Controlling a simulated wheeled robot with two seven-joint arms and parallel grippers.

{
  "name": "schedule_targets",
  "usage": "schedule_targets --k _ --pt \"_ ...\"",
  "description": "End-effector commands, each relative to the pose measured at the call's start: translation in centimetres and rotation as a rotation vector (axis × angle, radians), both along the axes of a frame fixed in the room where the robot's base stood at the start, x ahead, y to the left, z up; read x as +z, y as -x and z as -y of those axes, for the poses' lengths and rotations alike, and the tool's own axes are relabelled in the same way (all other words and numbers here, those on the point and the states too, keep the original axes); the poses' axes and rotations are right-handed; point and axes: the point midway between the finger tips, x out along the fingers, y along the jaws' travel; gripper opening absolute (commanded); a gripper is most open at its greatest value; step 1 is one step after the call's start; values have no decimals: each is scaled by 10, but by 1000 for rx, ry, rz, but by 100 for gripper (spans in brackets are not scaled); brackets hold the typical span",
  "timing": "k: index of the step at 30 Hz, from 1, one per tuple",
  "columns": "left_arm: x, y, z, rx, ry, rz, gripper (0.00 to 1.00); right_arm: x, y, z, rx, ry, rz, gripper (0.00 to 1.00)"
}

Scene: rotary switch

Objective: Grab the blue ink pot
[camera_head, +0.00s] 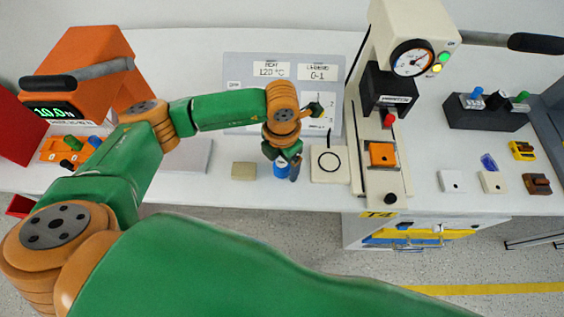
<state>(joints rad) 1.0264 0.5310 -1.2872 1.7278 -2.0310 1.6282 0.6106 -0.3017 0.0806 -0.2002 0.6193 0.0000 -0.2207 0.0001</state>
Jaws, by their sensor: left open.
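The blue ink pot (281,171) stands on the white table, close to its front edge, and is partly covered by my left gripper. My left gripper (288,168) points down over the pot, with its dark fingers at the pot's top and right side. It is open. I cannot tell from this view whether the fingers touch the pot or how far they reach around it. My right gripper is not in view.
A tan block (244,171) lies left of the pot and a white plate with a black ring (330,164) lies right of it. A press with a dial (412,60) stands further right. An orange machine (85,65) is at left. A labelled panel (245,72) is behind.

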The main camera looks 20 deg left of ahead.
Motion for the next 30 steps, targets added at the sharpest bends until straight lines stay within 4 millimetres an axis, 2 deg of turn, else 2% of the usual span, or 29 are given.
schedule_targets --k 1,10,20,25,30 --pt "0 0 0 0 0 0 80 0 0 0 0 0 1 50" --pt "0 0 0 0 0 0 0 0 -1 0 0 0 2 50" --pt "6 -1 0 0 0 1 0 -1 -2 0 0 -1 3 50" --pt "33 -1 1 -2 1 4 0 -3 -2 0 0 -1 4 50" --pt "73 14 36 -11 4 9 0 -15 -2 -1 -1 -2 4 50"
